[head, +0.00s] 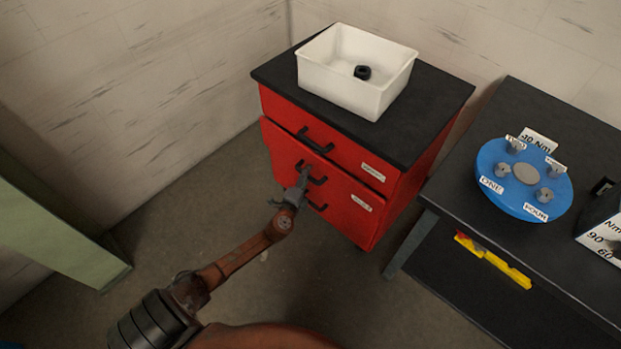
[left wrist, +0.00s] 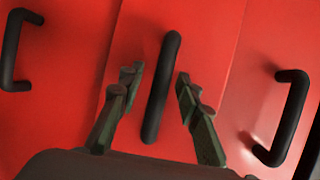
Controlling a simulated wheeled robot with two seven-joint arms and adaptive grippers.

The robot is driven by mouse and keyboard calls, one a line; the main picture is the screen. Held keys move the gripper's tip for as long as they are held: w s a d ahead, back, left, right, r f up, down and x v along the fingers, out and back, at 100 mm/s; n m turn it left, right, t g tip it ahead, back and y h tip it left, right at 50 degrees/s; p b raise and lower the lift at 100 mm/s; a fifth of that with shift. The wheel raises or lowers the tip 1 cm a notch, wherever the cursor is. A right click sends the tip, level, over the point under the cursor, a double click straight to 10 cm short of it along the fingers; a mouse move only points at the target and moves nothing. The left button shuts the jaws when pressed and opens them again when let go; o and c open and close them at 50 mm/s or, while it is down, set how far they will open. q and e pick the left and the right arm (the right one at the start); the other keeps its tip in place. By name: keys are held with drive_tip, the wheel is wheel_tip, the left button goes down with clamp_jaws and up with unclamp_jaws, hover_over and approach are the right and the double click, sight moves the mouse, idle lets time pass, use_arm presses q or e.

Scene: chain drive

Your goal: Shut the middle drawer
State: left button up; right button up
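The red cabinet (head: 281,105) has several drawers with black bar handles. The middle drawer (head: 340,198) appears to stand slightly out from the drawer above; how far is hard to tell. My left gripper (head: 302,177) is at the middle handle, which it partly covers in the head view. In the left wrist view my left gripper (left wrist: 158,80) is open. Its two fingers are on either side of the middle handle (left wrist: 161,85), with gaps between fingers and bar. Handles of the drawers on both sides (left wrist: 12,50) show there too. My right gripper is not in view.
A white bin (head: 340,94) with a black ring (head: 362,72) stands on the cabinet's black top. To the right is a dark table (head: 455,190) with a blue round fixture (head: 505,195) and a yellow tool (head: 505,268) below. The floor left of the cabinet is clear.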

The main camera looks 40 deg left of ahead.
use_arm(q)
clamp_jaws()
idle(0.6)
